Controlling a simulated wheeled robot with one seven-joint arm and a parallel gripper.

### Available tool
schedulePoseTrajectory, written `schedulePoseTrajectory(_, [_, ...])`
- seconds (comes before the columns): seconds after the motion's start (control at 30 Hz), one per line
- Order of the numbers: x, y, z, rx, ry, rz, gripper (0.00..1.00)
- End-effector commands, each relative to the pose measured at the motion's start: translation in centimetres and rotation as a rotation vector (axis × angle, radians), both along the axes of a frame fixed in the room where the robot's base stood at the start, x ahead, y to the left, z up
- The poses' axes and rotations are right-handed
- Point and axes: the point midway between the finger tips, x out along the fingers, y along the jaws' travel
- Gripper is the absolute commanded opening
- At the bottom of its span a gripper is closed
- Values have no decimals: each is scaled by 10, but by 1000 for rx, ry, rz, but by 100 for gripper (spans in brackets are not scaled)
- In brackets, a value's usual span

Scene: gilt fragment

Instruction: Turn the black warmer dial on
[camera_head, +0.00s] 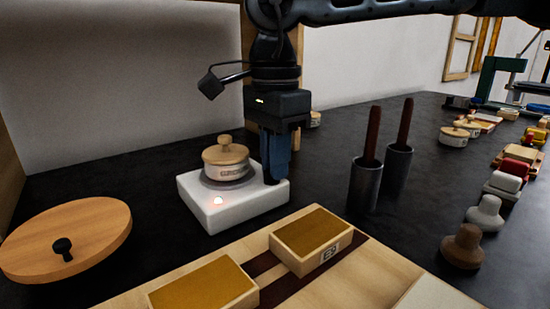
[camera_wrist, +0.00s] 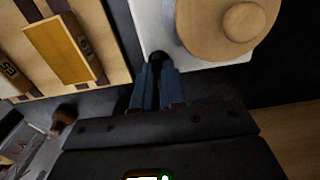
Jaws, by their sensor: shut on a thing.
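The white warmer (camera_head: 245,206) stands on the dark table. A small pot with a wooden lid (camera_head: 226,155) sits on its round plate, and a small light (camera_head: 218,201) on its front glows pinkish. My gripper (camera_head: 272,178) points down at the warmer's right end. In the wrist view my gripper (camera_wrist: 155,68) has its blue fingers close around the black dial (camera_wrist: 157,57) at the warmer's edge, shut on it. Most of the dial is hidden by the fingers, and its turn angle cannot be read. The warmer (camera_wrist: 150,22) and lid (camera_wrist: 228,25) also show there.
A round wooden board with a black knob (camera_head: 65,245) lies at left. A wooden tray (camera_head: 355,275) with golden-topped blocks (camera_head: 310,238) is in front. Two metal cups with brown sticks (camera_head: 366,185) stand to the right, with several small objects beyond.

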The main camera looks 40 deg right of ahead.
Motion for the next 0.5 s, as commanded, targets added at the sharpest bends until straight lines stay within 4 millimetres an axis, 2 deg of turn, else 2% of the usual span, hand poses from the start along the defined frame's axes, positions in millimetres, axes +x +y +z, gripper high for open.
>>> schedulePoseTrajectory(0.03, [0, 0, 0, 0, 0, -1, 0])
schedulePoseTrajectory(0.07, [0, 0, 0, 0, 0, -1, 13])
schedulePoseTrajectory(0.13, [0, 0, 0, 0, 0, -1, 20])
schedulePoseTrajectory(0.37, [0, 0, 0, 0, 0, 0, 21])
schedulePoseTrajectory(0.5, [0, 0, 9, 0, -2, 0, 21])
